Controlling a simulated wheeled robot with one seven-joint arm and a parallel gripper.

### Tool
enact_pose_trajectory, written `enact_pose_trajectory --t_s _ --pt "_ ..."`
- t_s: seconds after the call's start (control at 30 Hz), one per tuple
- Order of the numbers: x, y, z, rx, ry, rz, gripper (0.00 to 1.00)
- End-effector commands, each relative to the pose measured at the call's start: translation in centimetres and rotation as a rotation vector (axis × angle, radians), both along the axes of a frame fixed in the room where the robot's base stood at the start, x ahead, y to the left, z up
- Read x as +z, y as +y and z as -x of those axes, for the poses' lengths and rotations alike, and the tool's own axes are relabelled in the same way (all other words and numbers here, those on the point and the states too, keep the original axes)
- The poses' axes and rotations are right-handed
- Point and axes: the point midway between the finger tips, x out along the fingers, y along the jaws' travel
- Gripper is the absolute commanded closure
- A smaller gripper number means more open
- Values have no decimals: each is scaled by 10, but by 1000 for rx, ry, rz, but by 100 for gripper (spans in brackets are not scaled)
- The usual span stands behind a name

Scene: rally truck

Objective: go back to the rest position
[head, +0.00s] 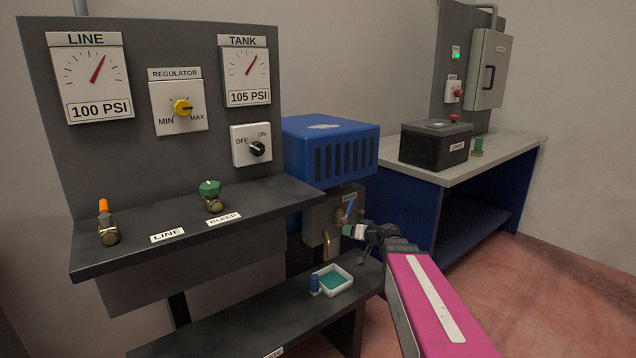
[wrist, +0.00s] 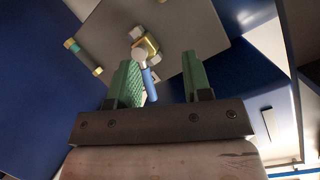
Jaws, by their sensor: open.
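My gripper (head: 352,231) is at the end of my pink arm, in front of the grey block under the blue machine in the head view. In the wrist view its two green-padded fingers (wrist: 162,78) stand apart with a clear gap. A brass valve with a blue handle (wrist: 150,83) shows close to the left finger. The handle also shows in the head view (head: 350,210), just above the fingers. I see nothing gripped; whether a finger touches the handle I cannot tell.
A dark panel (head: 200,125) with gauges and a shelf with two valves stand at left. A white tray (head: 347,288) sits on the low shelf below my gripper. A workbench (head: 500,153) with a black box is at right. Open floor lies at lower right.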

Motion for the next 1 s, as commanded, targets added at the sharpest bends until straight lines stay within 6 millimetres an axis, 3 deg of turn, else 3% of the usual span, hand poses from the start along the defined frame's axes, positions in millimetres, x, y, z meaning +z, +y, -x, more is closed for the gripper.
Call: enact_pose_trajectory --t_s 0.1,0.27,0.4,0.6,0.8,1.0 --pt "-32 17 35 74 157 65 55" --pt "-76 25 84 123 403 180 55" --pt "-111 18 129 108 626 310 55" --pt "-143 -8 185 -6 896 512 55" --pt "-152 -31 214 -123 1027 643 55" --pt "-153 -36 218 -155 1050 672 55"
